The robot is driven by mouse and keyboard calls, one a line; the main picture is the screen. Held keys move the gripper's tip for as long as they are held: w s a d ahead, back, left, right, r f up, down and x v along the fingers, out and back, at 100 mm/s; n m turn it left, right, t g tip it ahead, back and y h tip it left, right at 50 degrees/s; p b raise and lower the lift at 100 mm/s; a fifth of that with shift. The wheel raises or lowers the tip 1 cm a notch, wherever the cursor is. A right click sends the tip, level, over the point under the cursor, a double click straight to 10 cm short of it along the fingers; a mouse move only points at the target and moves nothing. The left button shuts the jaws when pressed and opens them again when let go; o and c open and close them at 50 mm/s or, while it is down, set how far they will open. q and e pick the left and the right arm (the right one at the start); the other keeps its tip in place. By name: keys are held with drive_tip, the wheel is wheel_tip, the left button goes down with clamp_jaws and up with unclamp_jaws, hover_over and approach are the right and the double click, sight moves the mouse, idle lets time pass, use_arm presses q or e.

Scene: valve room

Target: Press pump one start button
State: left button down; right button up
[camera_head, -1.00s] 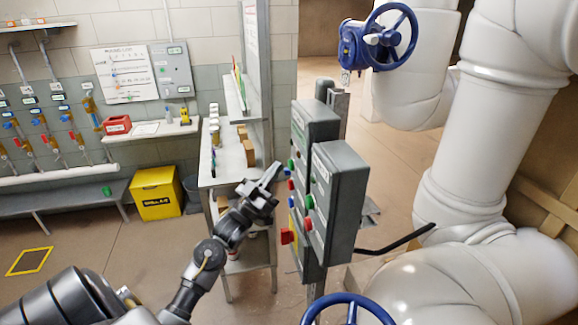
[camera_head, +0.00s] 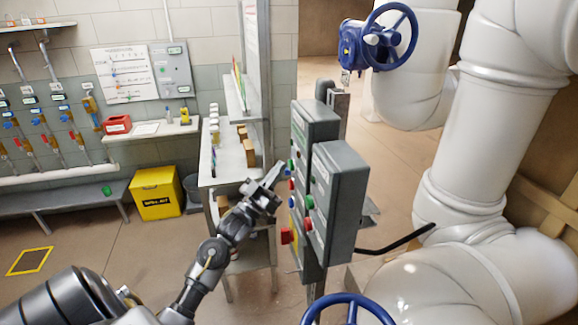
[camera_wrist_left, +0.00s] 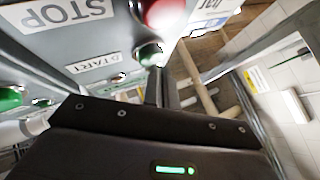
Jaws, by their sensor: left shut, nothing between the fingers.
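Two grey control boxes stand side by side, a farther box (camera_head: 318,122) and a nearer box (camera_head: 340,190), with buttons on their left-hand faces. The farther box carries a green button (camera_head: 291,165) with a red one (camera_head: 291,184) below it. My left gripper (camera_head: 279,172) is shut and empty, its fingertips at or very near that green button. In the left wrist view the fingers reach to a green button (camera_wrist_left: 149,54) beside a START label (camera_wrist_left: 94,63). A red button (camera_wrist_left: 164,13) and STOP label (camera_wrist_left: 65,12) are close by. Contact cannot be told. Pump numbers are unreadable.
The nearer box has its own green (camera_head: 309,202) and red buttons. A red square-based knob (camera_head: 287,236) sits low on the panel. A shelf unit (camera_head: 228,170) stands behind my left arm. A blue handwheel (camera_head: 348,304) and large white pipes lie to the right.

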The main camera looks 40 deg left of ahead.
use_arm(q)
drive_tip(key=shift+w+d, duration=0.25)
drive_tip(key=shift+w, duration=0.1)
idle(0.4)
drive_tip(key=shift+s, duration=0.1)
drive_tip(key=shift+s+a, duration=0.55)
drive_tip(key=shift+s, duration=0.05)
idle(0.3)
drive_tip(key=shift+s+a+p, duration=0.3)
drive_tip(key=shift+s+a, duration=0.5)
drive_tip(key=shift+s, duration=0.2)
drive_tip(key=shift+s+a+p, duration=0.25)
drive_tip(key=shift+s+a, duration=0.5)
drive_tip(key=shift+s, duration=0.2)
